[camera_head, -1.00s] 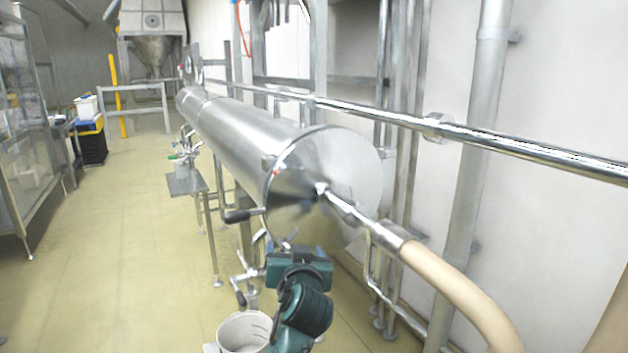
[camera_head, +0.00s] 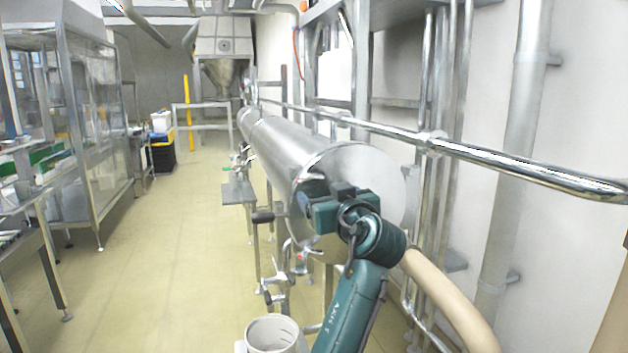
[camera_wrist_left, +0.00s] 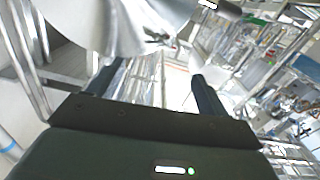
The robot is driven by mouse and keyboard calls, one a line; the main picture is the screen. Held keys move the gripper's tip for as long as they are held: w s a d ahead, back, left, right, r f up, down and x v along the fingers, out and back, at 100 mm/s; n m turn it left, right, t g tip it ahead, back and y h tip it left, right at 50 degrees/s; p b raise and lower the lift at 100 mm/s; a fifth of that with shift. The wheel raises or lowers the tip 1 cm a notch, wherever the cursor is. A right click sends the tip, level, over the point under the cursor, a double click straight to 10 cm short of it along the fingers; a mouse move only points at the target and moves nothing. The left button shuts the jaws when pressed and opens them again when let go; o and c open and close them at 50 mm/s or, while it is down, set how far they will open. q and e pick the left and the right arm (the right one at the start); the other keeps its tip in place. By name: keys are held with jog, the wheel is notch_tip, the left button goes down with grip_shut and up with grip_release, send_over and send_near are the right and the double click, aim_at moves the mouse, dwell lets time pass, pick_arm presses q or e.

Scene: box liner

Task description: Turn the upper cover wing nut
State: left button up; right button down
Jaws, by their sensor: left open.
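The round steel cover (camera_head: 372,172) closes the near end of a long horizontal steel cylinder (camera_head: 285,140). My left gripper (camera_head: 308,196) is in front of the cover's left part and hides some of its rim. In the left wrist view my left gripper (camera_wrist_left: 150,72) is open, with nothing seen held between its fingers. The shiny cover (camera_wrist_left: 100,22) fills the upper left there. A small blurred metal part (camera_wrist_left: 176,43) shows at the cover's edge, beyond the fingers; I cannot tell whether it is the upper wing nut. My right gripper is not in view.
A beige hose (camera_head: 448,300) runs below right of my arm. A white bucket (camera_head: 272,334) stands below. A steel rail (camera_head: 480,150) crosses along the right wall. The floor to the left is open.

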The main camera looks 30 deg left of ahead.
aim_at(311, 180)
pick_arm(q)
jog(key=p+x, duration=0.2)
jog(key=x, duration=0.9)
jog(key=shift+c, duration=0.4)
jog(key=c, duration=0.9)
